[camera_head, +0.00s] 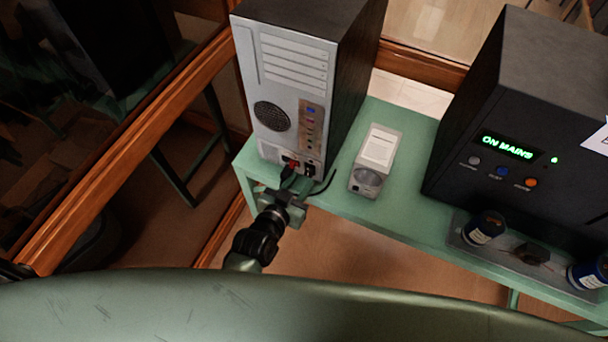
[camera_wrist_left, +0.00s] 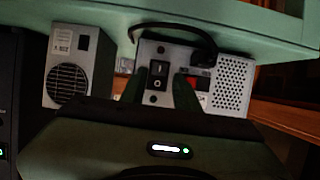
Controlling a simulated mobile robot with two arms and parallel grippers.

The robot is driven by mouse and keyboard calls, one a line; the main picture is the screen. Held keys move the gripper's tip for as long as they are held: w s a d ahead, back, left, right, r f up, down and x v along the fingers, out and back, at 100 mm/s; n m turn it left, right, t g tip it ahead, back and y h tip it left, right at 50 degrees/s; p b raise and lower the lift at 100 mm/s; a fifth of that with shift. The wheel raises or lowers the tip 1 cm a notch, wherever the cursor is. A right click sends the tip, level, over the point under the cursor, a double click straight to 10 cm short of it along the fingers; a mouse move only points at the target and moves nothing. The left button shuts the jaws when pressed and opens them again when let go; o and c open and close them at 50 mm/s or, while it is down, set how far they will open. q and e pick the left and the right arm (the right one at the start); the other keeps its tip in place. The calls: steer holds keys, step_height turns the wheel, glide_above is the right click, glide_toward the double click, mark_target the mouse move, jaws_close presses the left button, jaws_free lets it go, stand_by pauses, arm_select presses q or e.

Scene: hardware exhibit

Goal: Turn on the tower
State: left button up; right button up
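The tower (camera_head: 290,85) stands upright on the green table with its grey back panel facing me. In the left wrist view its lower back panel (camera_wrist_left: 230,72) appears upside down, with a black rocker switch (camera_wrist_left: 158,70), a red part (camera_wrist_left: 196,84) and a plugged-in black cable (camera_wrist_left: 190,29). My left gripper (camera_head: 292,180) is close in front of this panel. In the left wrist view its two dark green fingers (camera_wrist_left: 162,92) stand apart, with the rocker switch showing between them. Whether a fingertip touches the panel cannot be told. My right gripper is not in view.
A small grey box with a round grille (camera_head: 375,160) stands right of the tower. A large black unit (camera_head: 510,120) reading "ON MAINS" is farther right. A tray (camera_head: 462,236) with blue cans lies before it. Wooden rails (camera_head: 130,150) run at the left.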

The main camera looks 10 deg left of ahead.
mark_target(309, 171)
arm_select(q)
steer(key=shift+x, duration=1.1)
steer(key=shift+w+d+f, duration=0.1)
steer(key=shift+w, duration=0.1)
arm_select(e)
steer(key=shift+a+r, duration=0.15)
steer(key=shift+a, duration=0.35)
